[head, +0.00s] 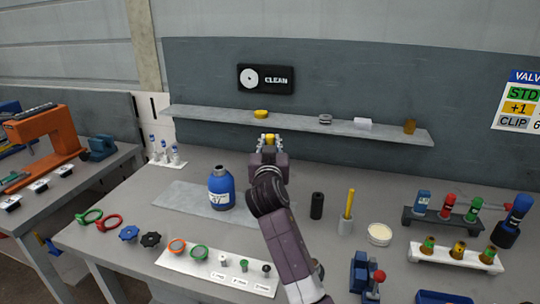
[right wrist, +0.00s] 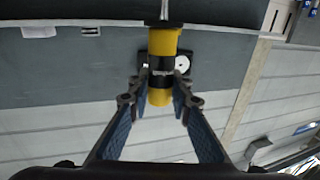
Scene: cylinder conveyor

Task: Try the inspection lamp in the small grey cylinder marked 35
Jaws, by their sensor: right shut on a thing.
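My right gripper (head: 268,140) is raised in front of the back panel, above the rear of the bench. It is shut on a yellow cylinder with a black band, likely the inspection lamp (right wrist: 161,97), which has a pale thin tip. Its yellow end also shows between the fingers in the head view (head: 270,137). The marking 35 cannot be read on anything. A small grey cylinder (head: 345,227) stands on the bench right of my arm, with a yellow rod (head: 349,202) upright in it. My left gripper is not in view.
A blue bottle (head: 221,190) stands on a grey mat, left of my arm. A black cylinder (head: 317,205) and a round pale dish (head: 379,234) stand to the right. A shelf (head: 290,123) with small items runs behind. Racks (head: 455,256) fill the right side.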

